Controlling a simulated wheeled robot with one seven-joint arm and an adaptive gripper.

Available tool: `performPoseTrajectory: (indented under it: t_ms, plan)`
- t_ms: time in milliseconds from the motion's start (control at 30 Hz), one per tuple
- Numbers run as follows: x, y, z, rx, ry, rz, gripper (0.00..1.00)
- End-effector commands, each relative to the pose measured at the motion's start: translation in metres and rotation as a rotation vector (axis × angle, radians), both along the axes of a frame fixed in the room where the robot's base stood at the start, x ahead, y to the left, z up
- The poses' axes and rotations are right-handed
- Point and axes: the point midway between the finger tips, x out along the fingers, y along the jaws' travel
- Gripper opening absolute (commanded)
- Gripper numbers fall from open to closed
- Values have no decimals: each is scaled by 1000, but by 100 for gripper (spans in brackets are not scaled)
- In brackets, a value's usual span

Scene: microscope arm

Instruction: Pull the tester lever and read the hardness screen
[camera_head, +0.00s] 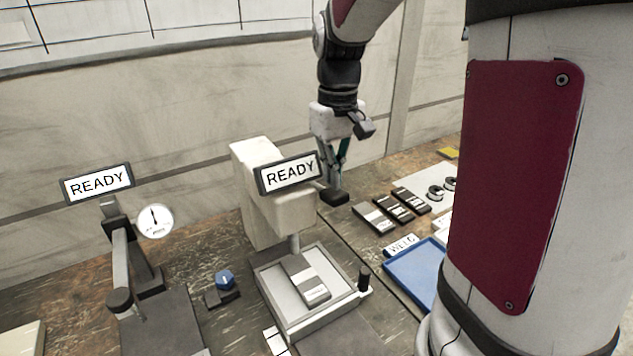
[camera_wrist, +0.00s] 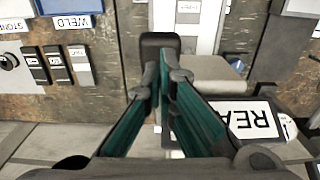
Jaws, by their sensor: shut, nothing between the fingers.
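A pale tester (camera_head: 262,200) stands mid-bench, with a dark-framed screen (camera_head: 290,174) reading READY. Part of that screen shows in the wrist view (camera_wrist: 252,122). A dark lever handle (camera_head: 335,196) sticks out at the tester's right side; it is the black block in the wrist view (camera_wrist: 160,41). My gripper (camera_head: 335,166) is shut and empty, pointing down just above the handle. Its green fingers meet in the wrist view (camera_wrist: 163,72) right beside the block; I cannot tell whether they touch it. A grey block (camera_head: 307,280) lies on the tester's stage.
At left stand a second READY screen (camera_head: 97,184), a dial gauge (camera_head: 155,220) and a device with a long arm (camera_head: 121,265). A black knob (camera_head: 363,276) rises beside the stage. Several blocks (camera_head: 394,207) and a blue tray (camera_head: 408,272) lie to the right.

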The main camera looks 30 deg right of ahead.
Motion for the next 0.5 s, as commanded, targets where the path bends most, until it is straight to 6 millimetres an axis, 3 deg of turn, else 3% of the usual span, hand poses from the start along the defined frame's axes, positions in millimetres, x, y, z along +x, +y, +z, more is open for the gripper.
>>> performPoseTrajectory:
  t_ms: [500]
  plan:
    - [0,0,-25,0,1,0,0]
